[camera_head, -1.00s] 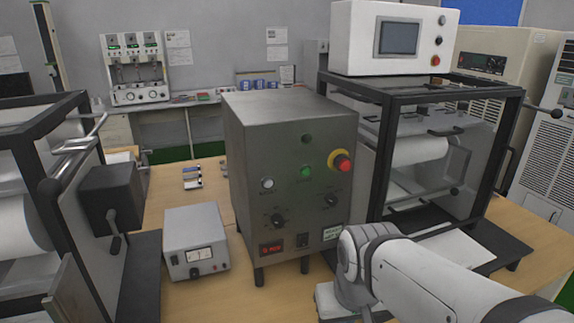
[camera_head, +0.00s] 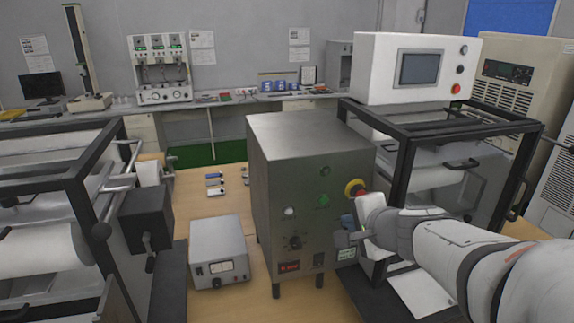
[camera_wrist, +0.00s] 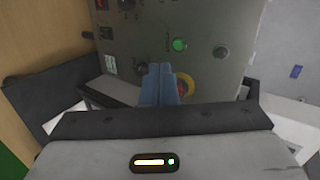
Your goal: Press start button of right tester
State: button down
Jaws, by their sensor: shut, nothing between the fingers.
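The right tester (camera_head: 402,180) is a black-framed machine with a roll inside, right of centre in the head view. On its top sits a white control box (camera_head: 372,72) with a screen, a pale button (camera_head: 464,50), a dark button (camera_head: 460,69) and a red button (camera_head: 456,89). A grey control cabinet (camera_head: 262,180) stands left of it, with a green button (camera_head: 323,200), also in the wrist view (camera_wrist: 179,45), and a yellow-ringed red knob (camera_head: 356,188). My gripper (camera_head: 343,228) is shut and empty in front of the cabinet. Its blue fingers (camera_wrist: 157,68) point at the panel; contact cannot be told.
A small grey meter box (camera_head: 218,252) stands left of the cabinet. Another framed roll machine (camera_head: 75,180) fills the left side. Bare table (camera_head: 200,202) shows behind the meter box.

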jog(key=shift+w+d+r+m+t+h, duration=0.3)
jog(key=shift+d+r+m+h, duration=0.1)
jog(key=shift+d+r+m, duration=0.25)
jog(key=shift+f, duration=0.15)
jog(key=b, duration=0.3)
send_near(325, 200)
notch_tip(325, 200, down, 3)
jog(key=w, duration=0.2)
jog(key=w+a+p, duration=0.1)
jog(key=w, duration=0.1)
jog(key=shift+w, duration=0.65)
